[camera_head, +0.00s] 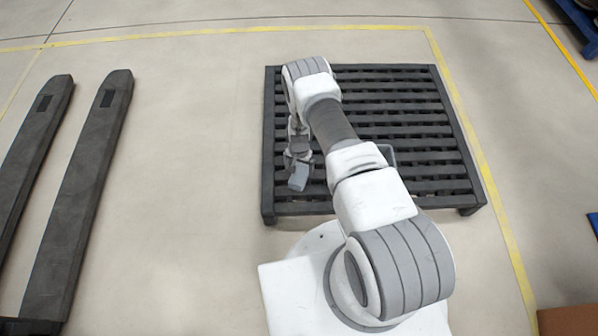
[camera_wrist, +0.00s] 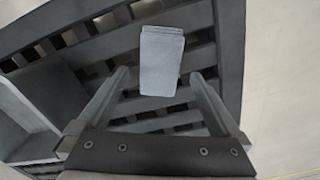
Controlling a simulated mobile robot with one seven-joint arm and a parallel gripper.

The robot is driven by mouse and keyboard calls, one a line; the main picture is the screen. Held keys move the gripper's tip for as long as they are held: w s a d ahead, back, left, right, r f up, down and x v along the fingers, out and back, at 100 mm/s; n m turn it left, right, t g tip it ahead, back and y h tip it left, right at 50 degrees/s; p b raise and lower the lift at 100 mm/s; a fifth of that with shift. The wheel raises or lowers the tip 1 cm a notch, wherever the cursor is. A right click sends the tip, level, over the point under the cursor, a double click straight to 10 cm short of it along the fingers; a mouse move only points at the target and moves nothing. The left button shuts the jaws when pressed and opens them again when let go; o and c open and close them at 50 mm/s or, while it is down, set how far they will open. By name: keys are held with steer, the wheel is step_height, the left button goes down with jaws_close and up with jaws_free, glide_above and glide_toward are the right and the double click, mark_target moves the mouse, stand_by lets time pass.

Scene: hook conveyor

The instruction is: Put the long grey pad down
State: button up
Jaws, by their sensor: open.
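The long grey pad (camera_wrist: 160,62) is a pale grey block in the wrist view, with its long side running up the picture. It shows between and just beyond the fingertips of my gripper (camera_wrist: 160,76). The fingers are spread, with a gap on each side of the pad. The dark slatted pallet (camera_wrist: 231,50) lies behind it; whether the pad rests on the slats I cannot tell. In the head view my gripper (camera_head: 298,160) hangs over the left side of the pallet (camera_head: 420,130). A pale grey end shows there; pad or finger is unclear.
Two long dark forks (camera_head: 88,165) lie on the floor at the left, with clear floor between them and the pallet. Yellow lines (camera_head: 480,150) run around the pallet area. A brown box (camera_head: 568,320) is at the bottom right corner. My arm hides part of the pallet.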

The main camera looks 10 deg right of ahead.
steer(key=w+r+n+t+p, duration=0.1)
steer(key=w+r, duration=0.2)
steer(key=r, duration=1.1)
steer(key=w+r+p, duration=0.1)
steer(key=w+r, duration=0.3)
steer(key=r, duration=1)
step_height(320, 180, up, 20)
steer(key=n+t, duration=0.2)
glide_above(299, 176)
steer(key=w, duration=0.4)
steer(key=s+r+n+t, duration=0.1)
steer(key=s+r+n, duration=0.1)
steer(key=s+r, duration=1.2)
steer(key=s+r+n, duration=0.1)
steer(key=s+r, duration=0.2)
steer(key=s, duration=0.4)
steer(key=s+r+t, duration=0.1)
steer(key=s+r, duration=0.2)
steer(key=s, duration=0.5)
steer(key=shift+r+n+t, duration=0.3)
steer(key=shift+r+n, duration=0.1)
steer(key=shift+d, duration=0.1)
